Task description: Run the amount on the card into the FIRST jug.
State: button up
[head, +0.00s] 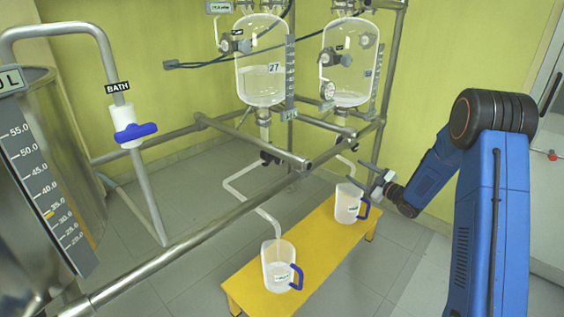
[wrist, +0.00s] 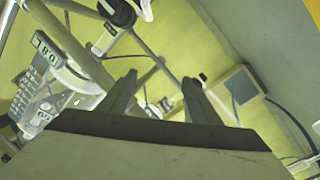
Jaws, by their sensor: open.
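Two clear jugs with blue handles stand upright on a yellow bench (head: 240,292): a near jug (head: 278,268) under the left outlet pipe (head: 250,198), and a far jug (head: 347,204) under the right one. Their labels are too small to read. The left glass reactor (head: 261,85) holds clear liquid and bears a "27" tag. The right glass reactor (head: 346,60) stands beside it. A small white card (head: 219,7) hangs at the top; its writing is unclear. My gripper (head: 368,180) is open and empty, close to the far jug. Its spread fingers show in the wrist view (wrist: 158,88).
A steel tank (head: 30,230) with a level scale stands at the left, near a pipe with a blue-handled valve (head: 135,132) marked BATH. Steel rails (head: 190,248) cross before the reactors. Grey floor (head: 400,270) is clear right of the bench.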

jog(key=s+a+g+y, duration=0.2)
jog(key=s+a+g, duration=0.15)
jog(key=a, duration=1.55)
send_near(281, 161)
jog(key=shift+n+t, duration=0.3)
jog(key=shift+t, duration=0.15)
jog(key=x, duration=1)
jog(key=shift+a+f, duration=0.1)
jog(key=shift+f, duration=0.05)
jog(key=shift+c, duration=0.3)
jog(key=c, duration=1)
